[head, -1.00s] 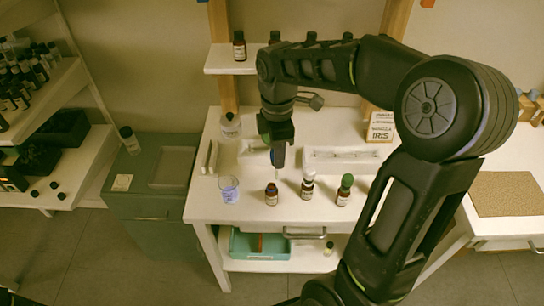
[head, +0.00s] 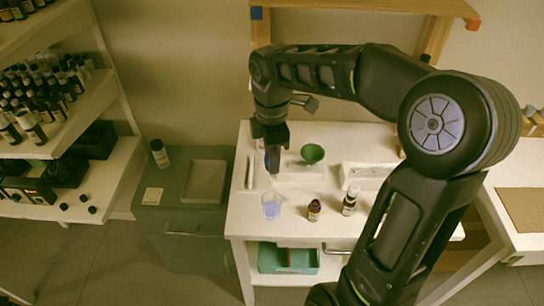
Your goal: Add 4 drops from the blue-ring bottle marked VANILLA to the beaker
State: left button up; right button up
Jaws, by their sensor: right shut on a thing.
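My right gripper (head: 271,155) is shut on a dropper (head: 273,176), whose pale narrow tip points down above the beaker. The dropper's upper part is mostly hidden by the fingers. The clear beaker (head: 271,208) holds bluish liquid and stands near the front left of the white table. A small brown bottle (head: 314,212) stands uncapped to the right of the beaker. Its label is too small to read, and I cannot make out a ring colour. My left gripper is not in view.
A green funnel-like thing (head: 313,153) and a white tray (head: 367,176) are behind. The white table (head: 253,225) has bare room at its front left. Crowded bottle shelves (head: 78,112) stand at left.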

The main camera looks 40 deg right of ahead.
jog(key=shift+f, duration=0.1)
jog(key=shift+f+b, duration=1.3)
jog(key=shift+f, duration=0.55)
jog(key=shift+o, duration=0.7)
grip_shut()
jog(key=shift+o, duration=0.3)
grip_release()
jog(key=shift+c, duration=1)
